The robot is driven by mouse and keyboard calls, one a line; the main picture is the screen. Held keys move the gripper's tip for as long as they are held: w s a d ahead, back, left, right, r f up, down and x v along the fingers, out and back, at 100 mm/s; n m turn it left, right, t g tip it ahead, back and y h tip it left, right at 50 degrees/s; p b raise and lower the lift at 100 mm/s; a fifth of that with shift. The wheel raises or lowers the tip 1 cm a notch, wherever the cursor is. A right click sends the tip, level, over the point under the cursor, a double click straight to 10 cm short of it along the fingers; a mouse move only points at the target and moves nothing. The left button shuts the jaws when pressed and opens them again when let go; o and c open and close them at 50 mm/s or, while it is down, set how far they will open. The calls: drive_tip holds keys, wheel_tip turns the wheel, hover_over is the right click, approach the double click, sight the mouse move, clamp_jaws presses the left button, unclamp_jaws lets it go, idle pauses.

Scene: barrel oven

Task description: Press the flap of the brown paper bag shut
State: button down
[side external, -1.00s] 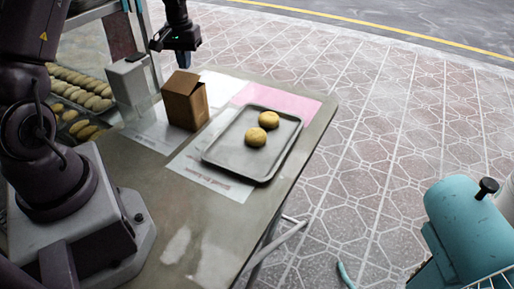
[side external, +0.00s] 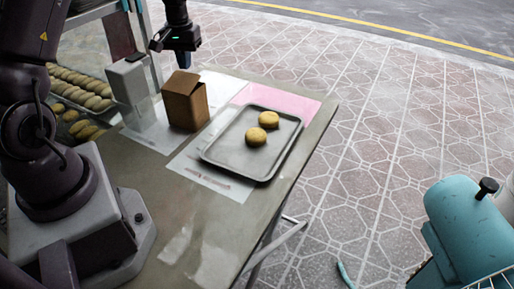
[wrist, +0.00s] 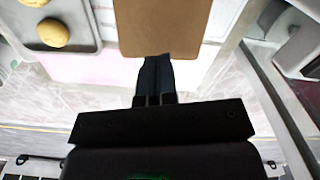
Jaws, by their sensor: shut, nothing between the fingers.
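The brown paper bag (side external: 186,104) stands upright on the table, left of the grey tray. Its top flap (side external: 181,82) is tilted up a little above the box-like body. In the wrist view the bag's brown surface (wrist: 172,28) fills the top middle. My gripper (side external: 183,62) is shut and empty, above the bag and toward its far side in the side view. In the wrist view the dark fingertips (wrist: 155,62) are together at the bag's edge; I cannot tell whether they touch it.
A grey tray (side external: 216,152) with two round buns (side external: 262,128) lies right of the bag, over white paper and a pink sheet (side external: 306,104). A grey box-shaped device (side external: 130,88) stands left of the bag. Glass-cased bread (side external: 80,87) is behind it. The near table top is clear.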

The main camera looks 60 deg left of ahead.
sight(187, 74)
drive_tip(key=shift+f, duration=2.05)
drive_tip(key=shift+r, duration=4.55)
drive_tip(key=shift+s+d+f, duration=0.2)
drive_tip(key=shift+s+d, duration=0.25)
drive_tip(key=shift+s, duration=0.05)
drive_tip(key=shift+s+d+f, duration=0.2)
drive_tip(key=shift+s+d, duration=0.2)
drive_tip(key=shift+s, duration=0.05)
drive_tip(key=s+d+r+m+t, duration=0.2)
drive_tip(key=s+d+r+m, duration=0.1)
drive_tip(key=d, duration=0.5)
drive_tip(key=s+d+r+m+t, duration=0.1)
drive_tip(key=s+d+r+m, duration=0.2)
drive_tip(key=s+d+r, duration=0.3)
drive_tip(key=s+d+r+m+t, duration=0.2)
drive_tip(key=s+d+r, duration=0.3)
drive_tip(key=d, duration=0.7)
drive_tip(key=shift+r+m+t, duration=0.2)
drive_tip(key=shift+m+t, duration=0.1)
drive_tip(key=shift+m, duration=0.2)
